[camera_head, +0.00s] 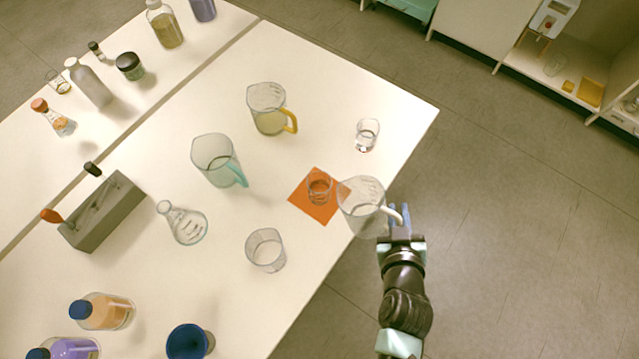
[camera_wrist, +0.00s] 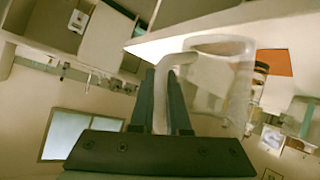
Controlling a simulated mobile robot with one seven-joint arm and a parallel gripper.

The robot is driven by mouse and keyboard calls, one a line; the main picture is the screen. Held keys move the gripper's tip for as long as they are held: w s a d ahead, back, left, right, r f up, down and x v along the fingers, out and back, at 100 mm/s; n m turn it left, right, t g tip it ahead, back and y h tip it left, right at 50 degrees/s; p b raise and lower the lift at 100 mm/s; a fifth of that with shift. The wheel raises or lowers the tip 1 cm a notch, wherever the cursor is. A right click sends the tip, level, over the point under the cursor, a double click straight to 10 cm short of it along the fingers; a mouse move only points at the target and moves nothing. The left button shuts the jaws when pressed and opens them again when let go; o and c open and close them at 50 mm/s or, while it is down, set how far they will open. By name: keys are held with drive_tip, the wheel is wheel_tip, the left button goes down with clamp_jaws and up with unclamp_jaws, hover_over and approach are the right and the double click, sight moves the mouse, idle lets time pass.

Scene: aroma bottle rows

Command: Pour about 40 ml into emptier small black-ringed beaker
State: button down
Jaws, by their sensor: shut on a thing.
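My gripper (camera_head: 400,216) is shut on the white handle of a clear measuring jug (camera_head: 361,208), held at the table's right edge. In the wrist view, the jug (camera_wrist: 226,85) is right of my fingers (camera_wrist: 167,95). How much liquid it holds is hard to tell. A small beaker (camera_head: 318,189) with a dark ring stands on an orange mat (camera_head: 309,207), just left of the jug. Another small clear beaker (camera_head: 367,134) stands up-right of the mat, on bare table; its ring colour is unclear. The fill of both beakers is hard to read.
A yellow-handled jug (camera_head: 267,110) and a teal-handled jug (camera_head: 213,160) stand left of the mat. A conical flask (camera_head: 186,226), a clear beaker (camera_head: 265,251) and a blue cup (camera_head: 186,343) stand nearer. A grey rack (camera_head: 105,211) is at left. Bare table lies between the mat and upper beaker.

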drive_tip(key=f+b, duration=0.1)
drive_tip(key=b, duration=0.2)
drive_tip(key=f+m+t+y+b, duration=0.1)
drive_tip(key=b, duration=0.3)
drive_tip(key=s+d+f+b, duration=0.1)
drive_tip(key=b, duration=0.2)
drive_tip(key=shift+d+f+m+t, duration=0.1)
drive_tip(key=shift+f+m+t, duration=0.05)
drive_tip(key=shift+m+t, duration=0.25)
drive_tip(key=shift+y+b, duration=0.4)
drive_tip(key=shift+b, duration=0.25)
